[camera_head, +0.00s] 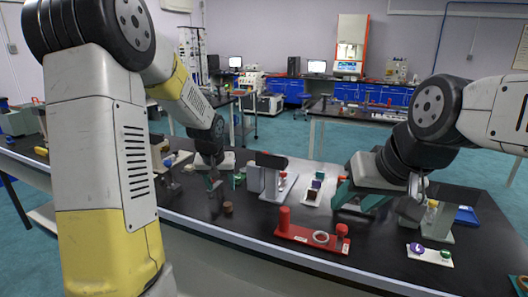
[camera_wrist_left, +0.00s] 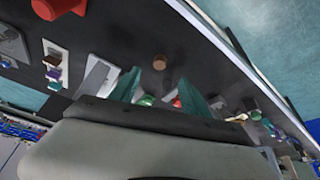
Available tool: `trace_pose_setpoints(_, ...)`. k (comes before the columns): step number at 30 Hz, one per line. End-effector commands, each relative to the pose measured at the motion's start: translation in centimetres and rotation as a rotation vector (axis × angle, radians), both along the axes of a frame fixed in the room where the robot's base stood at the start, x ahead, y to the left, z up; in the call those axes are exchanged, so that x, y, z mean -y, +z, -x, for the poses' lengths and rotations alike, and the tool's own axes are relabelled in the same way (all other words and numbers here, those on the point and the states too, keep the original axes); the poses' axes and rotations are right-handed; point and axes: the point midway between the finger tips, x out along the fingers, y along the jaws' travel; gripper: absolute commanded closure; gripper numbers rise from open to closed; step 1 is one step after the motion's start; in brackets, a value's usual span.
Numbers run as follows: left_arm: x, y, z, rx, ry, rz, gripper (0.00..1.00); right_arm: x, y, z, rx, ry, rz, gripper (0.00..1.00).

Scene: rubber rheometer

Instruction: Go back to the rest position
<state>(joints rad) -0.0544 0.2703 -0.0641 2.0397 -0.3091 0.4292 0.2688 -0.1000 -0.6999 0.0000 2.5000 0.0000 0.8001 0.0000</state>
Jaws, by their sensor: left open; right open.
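My left gripper (camera_head: 213,182) hangs low over the black table on the left side of the head view. Its teal fingers (camera_wrist_left: 158,92) are apart in the left wrist view, with nothing held between them. A small brown cylinder (camera_head: 228,207) stands on the table near it, and it also shows just beyond the fingers in the left wrist view (camera_wrist_left: 159,62). My right gripper (camera_head: 357,198) is at the right of the head view, its green fingers apart and low over the table. I see nothing held in it.
A white strip (camera_head: 312,198) with dark blocks lies between the grippers. A grey device (camera_head: 271,178) stands left of it. A white plate (camera_head: 415,250) and blue tray (camera_head: 466,215) are at right.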

Motion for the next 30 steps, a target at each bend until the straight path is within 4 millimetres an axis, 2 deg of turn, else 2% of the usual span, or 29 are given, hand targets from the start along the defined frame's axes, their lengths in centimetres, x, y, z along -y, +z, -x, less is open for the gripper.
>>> trace_pose_setpoints(1,0.1,2.5,1.6,0.02,0.0,0.01,0.45,0.0,0.0,0.0,0.0,0.0,0.0,0.54)
trace_pose_setpoints(3,0.3,5.1,4.2,0.031,-0.005,0.023,0.45,0.0,0.0,0.0,0.0,0.0,0.0,0.54)
trace_pose_setpoints(9,1.3,10.6,12.0,0.068,-0.034,0.063,0.45,0.0,0.0,0.0,0.0,0.0,0.0,0.54)
trace_pose_setpoints(13,2.0,12.8,17.4,0.093,-0.061,0.091,0.45,0.0,0.0,0.0,0.0,0.0,0.0,0.54)
trace_pose_setpoints(18,3.0,14.0,23.4,0.12,-0.101,0.12,0.45,0.0,0.0,0.0,0.0,0.0,0.0,0.54)
trace_pose_setpoints(21,3.5,14.1,25.7,0.131,-0.12,0.131,0.45,0.0,0.0,0.0,0.0,0.0,0.0,0.54)
trace_pose_setpoints(24,3.8,14.1,27.0,0.136,-0.13,0.139,0.45,0.0,0.0,0.0,0.0,0.0,0.0,0.54)
trace_pose_setpoints(30,3.9,14.0,27.5,0.137,-0.136,0.142,0.45,0.0,0.0,0.0,0.0,0.0,0.0,0.54)
